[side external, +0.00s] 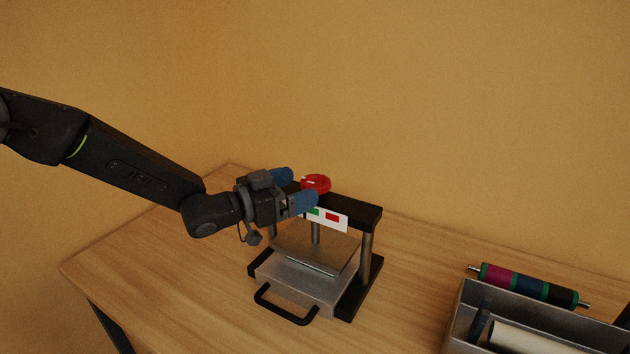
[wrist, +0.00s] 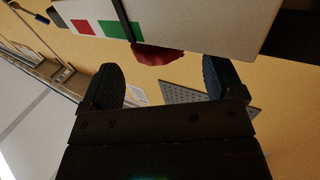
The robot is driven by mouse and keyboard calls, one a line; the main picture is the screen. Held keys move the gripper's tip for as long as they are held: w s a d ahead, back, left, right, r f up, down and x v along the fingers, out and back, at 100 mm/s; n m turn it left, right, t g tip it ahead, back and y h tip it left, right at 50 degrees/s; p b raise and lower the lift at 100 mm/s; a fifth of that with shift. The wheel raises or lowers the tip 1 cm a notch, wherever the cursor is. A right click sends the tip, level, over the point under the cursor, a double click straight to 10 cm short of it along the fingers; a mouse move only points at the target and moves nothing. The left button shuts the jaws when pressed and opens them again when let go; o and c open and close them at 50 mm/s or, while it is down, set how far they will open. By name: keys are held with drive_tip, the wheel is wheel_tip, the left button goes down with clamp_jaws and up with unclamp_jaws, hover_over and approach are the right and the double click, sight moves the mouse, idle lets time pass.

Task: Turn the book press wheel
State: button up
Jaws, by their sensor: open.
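The book press (side external: 368,214) stands on the wooden table, with a dark top beam, metal posts and a flat plate. Its red wheel (side external: 316,183) sits on top of the beam. A white label with green and red patches (side external: 327,218) is on the beam's front. My gripper (side external: 296,188) is open, its blue fingers at the left of the wheel at about its height.
A black handle (side external: 285,305) sticks out at the press's front. A grey open box (side external: 455,325) at the lower right holds a pale roll. A striped roller (side external: 530,284) lies at its back edge. The table (side external: 150,255) left of the press is clear.

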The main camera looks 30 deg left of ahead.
sight(315, 180)
drive_tip(key=shift+x, duration=2.35)
drive_tip(key=c, duration=0.9)
drive_tip(key=shift+h, duration=0.3)
drive_tip(key=shift+m+g+h, duration=1.4)
drive_tip(key=shift+m+h, duration=0.2)
drive_tip(key=shift+h, duration=0.2)
